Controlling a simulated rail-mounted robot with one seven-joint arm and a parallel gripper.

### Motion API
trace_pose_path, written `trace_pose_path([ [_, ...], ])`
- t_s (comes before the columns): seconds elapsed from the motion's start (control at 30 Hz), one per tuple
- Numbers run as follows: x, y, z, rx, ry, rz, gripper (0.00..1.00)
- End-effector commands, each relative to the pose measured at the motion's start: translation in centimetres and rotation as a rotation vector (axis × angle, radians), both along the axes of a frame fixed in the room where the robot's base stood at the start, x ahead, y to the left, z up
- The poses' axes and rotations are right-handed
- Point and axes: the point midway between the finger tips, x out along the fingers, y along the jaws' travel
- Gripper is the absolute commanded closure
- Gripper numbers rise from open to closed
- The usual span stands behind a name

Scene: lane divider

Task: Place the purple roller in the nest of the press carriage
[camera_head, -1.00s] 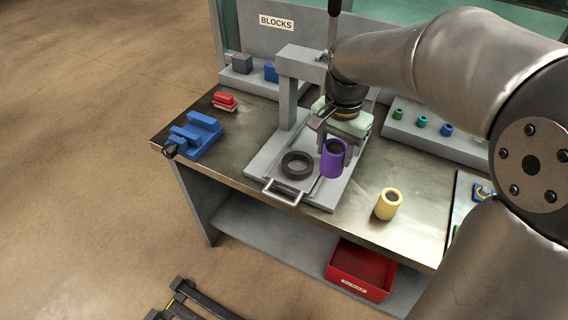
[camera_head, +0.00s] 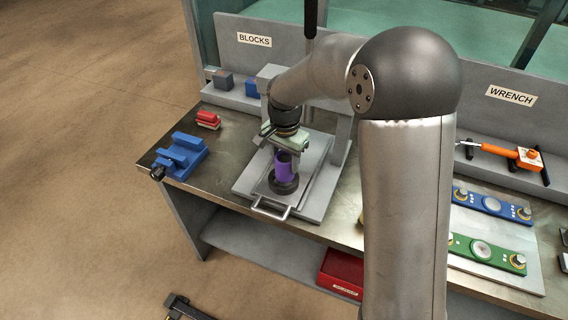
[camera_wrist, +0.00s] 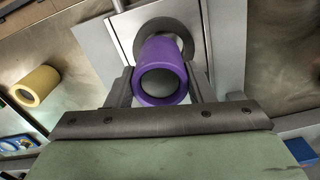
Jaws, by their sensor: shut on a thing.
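The purple roller (camera_head: 285,168) is upright in my gripper (camera_head: 284,155), at the dark ring nest (camera_head: 284,187) of the press carriage (camera_head: 270,207). In the wrist view the roller (camera_wrist: 160,82) sits between the two fingers of my gripper (camera_wrist: 161,75), with its open top toward the camera. The nest ring (camera_wrist: 168,24) shows behind the far side of the roller there. The roller's lower end overlaps the ring in the head view. I cannot tell whether it is inside the ring or just above it. My arm hides part of the press.
The press frame (camera_head: 342,135) stands close around the gripper. A red bin (camera_head: 341,272) is below.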

Motion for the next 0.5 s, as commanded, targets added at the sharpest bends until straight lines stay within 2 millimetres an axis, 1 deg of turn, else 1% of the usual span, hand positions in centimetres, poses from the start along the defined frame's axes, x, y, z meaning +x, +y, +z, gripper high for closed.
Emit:
trace_pose_path([
  [0.13, 0.7, 0.3, -0.9, 0.000, 0.000, 0.001, 0.82],
  [0.3, 0.6, 0.2, -3.3, 0.000, 0.001, 0.000, 0.82],
  [0.4, 0.6, 0.2, -3.8, 0.000, -0.001, 0.000, 0.82],
  [0.5, 0.6, 0.2, -3.7, 0.000, -0.002, 0.000, 0.82],
])
